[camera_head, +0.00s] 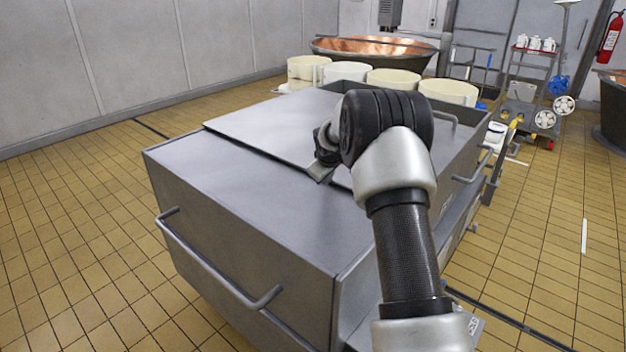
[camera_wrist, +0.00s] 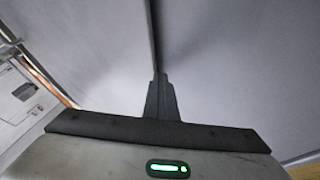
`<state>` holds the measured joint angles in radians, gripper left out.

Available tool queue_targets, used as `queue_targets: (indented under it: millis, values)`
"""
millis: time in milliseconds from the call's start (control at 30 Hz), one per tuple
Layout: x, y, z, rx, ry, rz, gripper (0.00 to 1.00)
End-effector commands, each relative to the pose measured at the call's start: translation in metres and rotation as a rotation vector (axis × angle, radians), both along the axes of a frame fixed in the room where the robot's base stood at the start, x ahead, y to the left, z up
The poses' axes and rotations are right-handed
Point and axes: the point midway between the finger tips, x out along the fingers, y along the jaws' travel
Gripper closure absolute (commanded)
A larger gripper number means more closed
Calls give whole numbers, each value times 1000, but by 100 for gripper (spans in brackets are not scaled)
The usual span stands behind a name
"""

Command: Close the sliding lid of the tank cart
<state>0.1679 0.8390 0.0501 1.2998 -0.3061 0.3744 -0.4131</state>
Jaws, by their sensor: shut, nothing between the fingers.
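The tank cart (camera_head: 225,225) is a large grey metal box with a smooth near top. Its sliding lid (camera_head: 270,122) is a flat grey plate lying on top, with its near edge crossing the cart's top. An open gap with a raised rim (camera_head: 478,122) shows at the far end. My gripper (camera_head: 320,174) is shut and empty, pointing down at the lid's near edge; my arm hides part of the lid. In the wrist view the closed fingertips (camera_wrist: 160,76) are at a dark seam between two grey surfaces. I cannot tell whether they touch.
A bar handle (camera_head: 215,270) sticks out from the cart's near side. Several cream round tubs (camera_head: 392,80) stand beyond the cart, before a copper vat (camera_head: 375,48). The tiled floor (camera_head: 75,235) is clear at left.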

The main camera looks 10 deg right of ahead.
Motion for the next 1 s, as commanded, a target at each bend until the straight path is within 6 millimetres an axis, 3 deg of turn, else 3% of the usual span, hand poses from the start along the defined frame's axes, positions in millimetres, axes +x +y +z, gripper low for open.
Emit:
queue_targets:
  millis: [33, 100, 400, 700, 1000]
  values:
    - [9, -17, 3, 2, 2, -8, 100]
    - [20, -31, 2, 2, 1, -6, 100]
    - [51, -72, 0, 1, 1, -3, 100]
    - [66, -92, 0, 0, -1, -1, 100]
    - [69, -95, 0, -1, -1, 2, 100]
